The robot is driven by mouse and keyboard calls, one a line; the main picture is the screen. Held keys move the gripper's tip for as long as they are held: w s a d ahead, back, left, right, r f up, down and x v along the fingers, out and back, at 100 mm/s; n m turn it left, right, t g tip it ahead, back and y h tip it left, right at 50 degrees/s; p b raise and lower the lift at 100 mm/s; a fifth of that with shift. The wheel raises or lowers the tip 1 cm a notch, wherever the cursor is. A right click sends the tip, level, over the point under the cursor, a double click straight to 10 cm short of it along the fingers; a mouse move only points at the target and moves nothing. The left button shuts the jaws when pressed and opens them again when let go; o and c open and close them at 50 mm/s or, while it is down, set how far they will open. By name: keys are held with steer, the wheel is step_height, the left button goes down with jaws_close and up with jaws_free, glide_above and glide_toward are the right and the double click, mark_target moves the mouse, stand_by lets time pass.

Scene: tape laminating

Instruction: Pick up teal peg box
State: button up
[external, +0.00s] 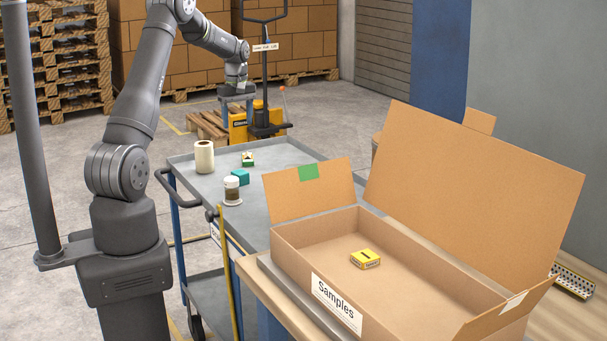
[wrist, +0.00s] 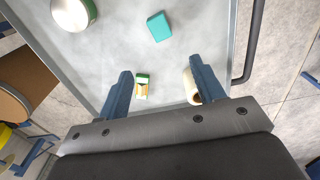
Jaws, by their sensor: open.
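The teal peg box (external: 240,177) lies on the grey cart top, right behind a small brown jar with a white lid. In the wrist view the teal box (wrist: 159,27) lies ahead of my fingers, near the top of the picture and apart from them. My gripper (wrist: 160,80) is open and empty above the cart, its two blue fingers spread wide. In the external view my gripper (external: 237,91) hangs over the far end of the cart, away from the teal box.
The jar (external: 232,190) stands close to the teal box. A cardboard box (external: 400,270) holding a yellow box (external: 365,259) stands at the right.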

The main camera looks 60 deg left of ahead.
mark_target(240, 172)
step_height(240, 172, down, 18)
steer(key=shift+d+f+n, duration=0.1)
steer(key=shift+n, duration=1.1)
steer(key=c, duration=1.1)
